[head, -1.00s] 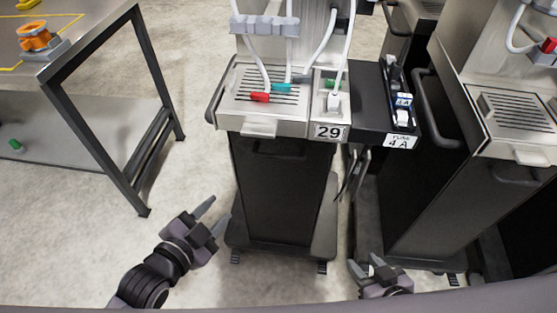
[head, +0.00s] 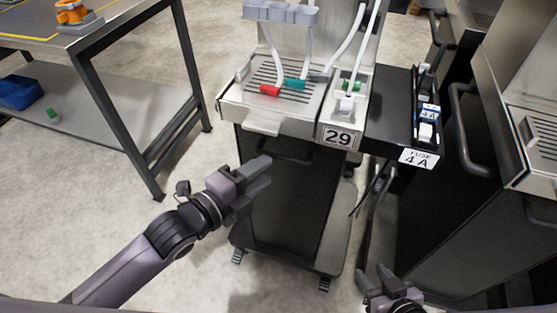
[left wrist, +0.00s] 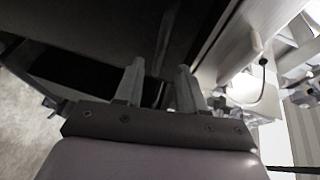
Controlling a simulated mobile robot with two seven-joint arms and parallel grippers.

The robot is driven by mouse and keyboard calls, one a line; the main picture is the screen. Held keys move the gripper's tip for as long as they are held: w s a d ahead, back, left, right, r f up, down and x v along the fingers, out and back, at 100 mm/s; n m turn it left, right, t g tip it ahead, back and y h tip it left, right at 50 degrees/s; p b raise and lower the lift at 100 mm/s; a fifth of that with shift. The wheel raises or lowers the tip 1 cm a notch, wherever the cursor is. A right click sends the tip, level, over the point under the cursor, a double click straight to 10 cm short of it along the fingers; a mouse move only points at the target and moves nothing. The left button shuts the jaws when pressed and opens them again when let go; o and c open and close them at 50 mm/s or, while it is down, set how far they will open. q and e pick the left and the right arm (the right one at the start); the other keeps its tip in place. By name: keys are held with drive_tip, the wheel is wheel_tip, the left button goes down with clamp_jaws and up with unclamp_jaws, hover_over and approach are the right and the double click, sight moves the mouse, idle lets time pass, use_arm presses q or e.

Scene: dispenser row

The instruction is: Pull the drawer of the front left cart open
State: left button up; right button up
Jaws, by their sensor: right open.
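The front left cart (head: 228,102) has a steel top labelled 29. Its black drawer front (head: 290,205) is below the top and looks flush with the cart body. A dark recessed handle (head: 290,154) shows near the drawer's upper edge. My left gripper (head: 264,173) is in front of the upper left part of the drawer, just below and left of the handle. In the left wrist view its fingers (left wrist: 158,85) are apart with nothing between them, facing the dark cart. I cannot tell whether they touch it. My right gripper (head: 374,277) is open and empty at the lower right.
Another cart (head: 480,200) stands to the right. A metal table (head: 150,130) is at the left. Open floor (head: 120,220) lies between the table and the cart.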

sight(280, 160)
use_arm(q)
drive_tip(key=shift+x, duration=2.75)
clamp_jaws()
